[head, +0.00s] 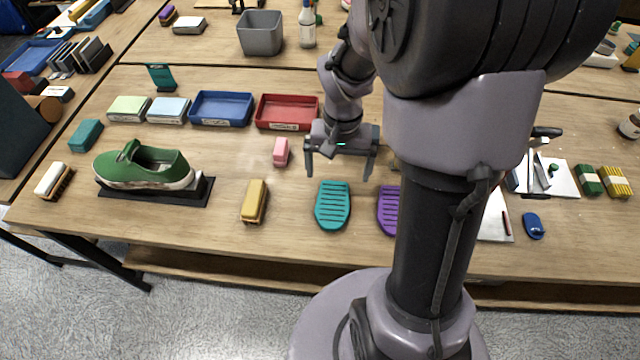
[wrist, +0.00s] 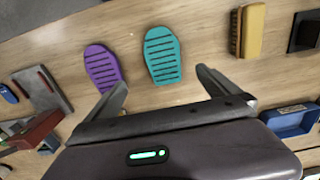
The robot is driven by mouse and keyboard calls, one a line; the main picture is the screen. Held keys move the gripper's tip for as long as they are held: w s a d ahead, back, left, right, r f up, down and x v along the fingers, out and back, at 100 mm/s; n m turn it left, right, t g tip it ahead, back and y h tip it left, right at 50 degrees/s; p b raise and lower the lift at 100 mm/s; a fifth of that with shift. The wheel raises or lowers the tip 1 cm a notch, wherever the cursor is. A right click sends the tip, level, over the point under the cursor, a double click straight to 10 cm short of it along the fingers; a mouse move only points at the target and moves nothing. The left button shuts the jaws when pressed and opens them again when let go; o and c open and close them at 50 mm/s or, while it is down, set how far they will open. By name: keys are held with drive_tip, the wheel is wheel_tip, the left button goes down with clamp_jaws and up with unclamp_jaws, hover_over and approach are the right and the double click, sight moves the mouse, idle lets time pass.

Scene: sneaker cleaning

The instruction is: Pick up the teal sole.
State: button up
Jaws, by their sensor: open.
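The teal sole (head: 332,205) lies flat on the table near its front edge, with dark slots across it. It also shows in the wrist view (wrist: 162,56), ahead of the jaws. My gripper (head: 338,174) is open and empty above the table, behind the teal sole in the head view.
A yellow brush (head: 254,201) lies left of the teal sole. A pink block (head: 281,152) and a red tray (head: 287,124) are farther back. A green sneaker (head: 144,167) sits on a dark stand (head: 199,192) at left. Bare table surrounds the teal sole's left side.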

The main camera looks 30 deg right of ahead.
drive_tip(key=b, duration=0.3)
hover_over(333, 202)
drive_tip(key=f, duration=0.8)
drive_tip(key=shift+s+d+f, duration=0.1)
drive_tip(key=shift+s+f, duration=0.1)
drive_tip(key=shift+s, duration=0.15)
drive_tip(key=f+b, duration=0.2)
drive_tip(key=f, duration=0.3)
drive_tip(key=shift+w+f+b, duration=0.25)
drive_tip(key=shift+w+b, duration=0.1)
drive_tip(key=shift+b, duration=0.05)
drive_tip(key=shift+r, duration=0.2)
drive_tip(key=shift+c, duration=0.7)
drive_tip(key=c, duration=1.3)
